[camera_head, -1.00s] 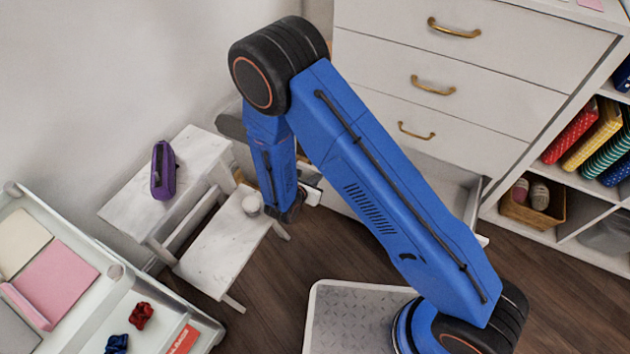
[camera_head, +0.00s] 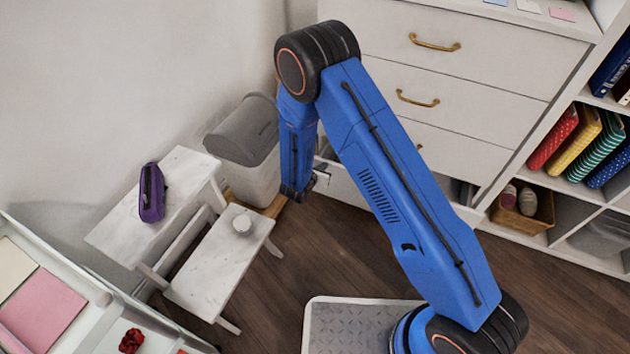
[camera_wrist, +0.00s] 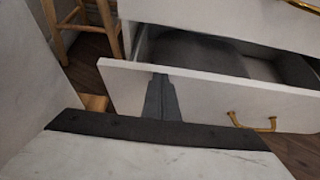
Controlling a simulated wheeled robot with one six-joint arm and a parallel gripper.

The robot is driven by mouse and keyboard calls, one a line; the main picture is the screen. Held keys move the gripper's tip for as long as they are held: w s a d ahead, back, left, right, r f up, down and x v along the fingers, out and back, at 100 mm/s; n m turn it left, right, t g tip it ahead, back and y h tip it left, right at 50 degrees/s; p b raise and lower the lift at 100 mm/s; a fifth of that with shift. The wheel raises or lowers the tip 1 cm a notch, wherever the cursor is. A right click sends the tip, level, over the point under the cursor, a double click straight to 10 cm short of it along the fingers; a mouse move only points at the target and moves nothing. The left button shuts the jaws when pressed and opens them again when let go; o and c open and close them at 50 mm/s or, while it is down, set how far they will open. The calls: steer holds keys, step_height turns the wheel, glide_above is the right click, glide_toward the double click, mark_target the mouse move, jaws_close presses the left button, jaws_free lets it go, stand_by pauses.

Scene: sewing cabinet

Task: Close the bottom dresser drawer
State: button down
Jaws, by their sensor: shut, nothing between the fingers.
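The bottom dresser drawer is open. In the head view its white front (camera_head: 345,186) shows left of my arm, and a strip of its inside (camera_head: 460,190) shows right of it; my arm hides the middle. In the wrist view the drawer front (camera_wrist: 210,98) runs across the picture with a brass handle (camera_wrist: 252,123) at right and a dark interior (camera_wrist: 205,55) behind. My gripper (camera_head: 322,180) is shut and empty near the left part of the drawer front. Its fingertips (camera_wrist: 160,78) overlap the front in the wrist view; contact cannot be told.
A grey-lidded bin (camera_head: 245,135) is behind my gripper. A shelf (camera_head: 590,185) adjoins the dresser (camera_head: 480,75) at right. Bare floor (camera_head: 290,265) lies in front.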

steer(key=w+d, duration=0.3)
steer(key=w, duration=0.6)
steer(key=shift+d, duration=0.25)
steer(key=shift+s, duration=0.1)
